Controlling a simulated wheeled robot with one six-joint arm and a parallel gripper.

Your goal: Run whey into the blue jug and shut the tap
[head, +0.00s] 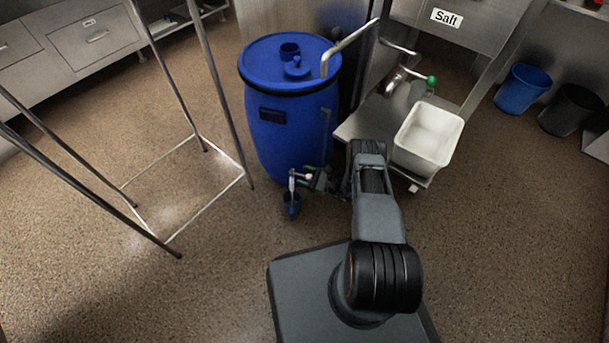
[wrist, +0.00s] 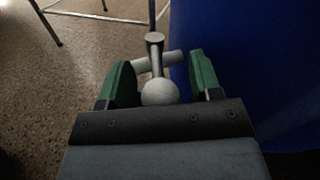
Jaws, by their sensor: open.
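The big blue barrel (head: 290,130) stands upright in the head view; its blue side (wrist: 245,75) fills the right of the wrist view. A pale tap (head: 292,180) shows low at the barrel's front left. The small blue jug (head: 292,208) is directly below the tap; its contents are too small to see. My gripper (head: 313,178) is at the tap, on its right. In the wrist view my gripper (wrist: 160,82) is open, its green fingers either side of the tap's round-ended handle (wrist: 160,92), with gaps showing. I cannot tell whether whey is running.
A metal frame (head: 195,130) stands left of the barrel. A white tub (head: 428,135) sits on a low metal cart (head: 370,118) at the right. Blue (head: 522,88) and black (head: 570,108) bins are farther right. Open floor lies in front.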

